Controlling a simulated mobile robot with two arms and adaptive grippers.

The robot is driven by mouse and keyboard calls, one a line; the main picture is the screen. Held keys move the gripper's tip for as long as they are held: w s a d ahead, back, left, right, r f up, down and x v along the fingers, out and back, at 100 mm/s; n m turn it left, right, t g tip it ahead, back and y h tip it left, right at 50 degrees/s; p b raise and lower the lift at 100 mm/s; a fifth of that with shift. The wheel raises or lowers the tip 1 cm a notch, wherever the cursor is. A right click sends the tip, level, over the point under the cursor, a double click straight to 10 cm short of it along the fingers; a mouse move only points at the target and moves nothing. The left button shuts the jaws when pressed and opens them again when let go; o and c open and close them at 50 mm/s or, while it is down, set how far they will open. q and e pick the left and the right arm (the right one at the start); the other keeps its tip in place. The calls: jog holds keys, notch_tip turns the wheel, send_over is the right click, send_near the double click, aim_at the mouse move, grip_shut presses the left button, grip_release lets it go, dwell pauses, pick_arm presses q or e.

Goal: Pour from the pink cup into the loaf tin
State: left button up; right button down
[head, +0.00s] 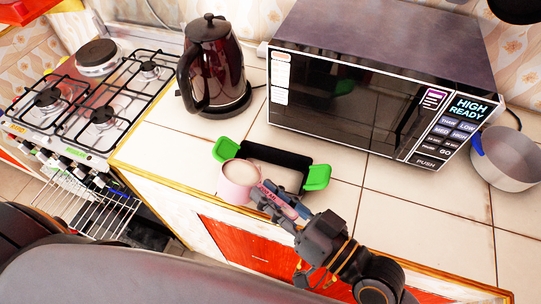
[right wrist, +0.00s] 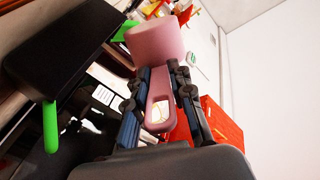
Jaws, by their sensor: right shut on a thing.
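The pink cup (head: 238,186) is at the front left of the loaf tin, near the counter's front edge. Its open top faces up, with something pale inside. The loaf tin (head: 278,154) is black with green end handles and sits on the tiled counter. The cup partly hides the tin's left end in the head view. My right gripper (head: 268,194) is shut on the cup's handle. In the right wrist view the cup (right wrist: 158,42) shows beyond the fingers, and the tin (right wrist: 62,48) is at the left. My left gripper is not in view.
A dark red kettle (head: 212,65) stands behind the tin at the left. A microwave (head: 375,85) stands behind it at the right. A gas stove (head: 90,105) is at the far left and a pot (head: 508,160) at the far right. The counter right of the tin is clear.

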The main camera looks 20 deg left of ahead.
jog(key=shift+w+d+r+m, duration=0.15)
jog(key=shift+w+d+m, duration=0.05)
jog(key=shift+w+m, duration=0.2)
jog(key=shift+w+d+r+m, duration=0.15)
jog(key=shift+w+d+m, duration=0.05)
jog(key=shift+w+m, duration=0.3)
jog(key=shift+w+d+r+m+p, duration=0.2)
jog(key=shift+w+m+p, duration=0.25)
jog(key=shift+m, duration=0.35)
dwell(0.6)
jog(key=shift+w+d+r+m+p, duration=0.1)
jog(key=shift+r+m+p, duration=0.1)
jog(key=shift+m+p, duration=0.4)
jog(key=shift+w+r+m+p, duration=0.15)
jog(key=shift+m+p, duration=0.15)
jog(key=shift+m, duration=0.5)
dwell(0.5)
jog(key=shift+w+d+r+m+p, duration=0.1)
jog(key=shift+w+m+p, duration=0.05)
jog(key=shift+m+p, duration=0.45)
jog(key=shift+w+d+r+m+p, duration=0.15)
jog(key=shift+m+p, duration=0.25)
jog(key=shift+m, duration=0.3)
dwell(0.6)
jog(key=shift+w+m+p, duration=0.3)
jog(key=shift+w, duration=0.05)
jog(key=shift+w+d+m, duration=0.15)
jog(key=shift+w+m, duration=0.05)
jog(key=shift+m, duration=0.1)
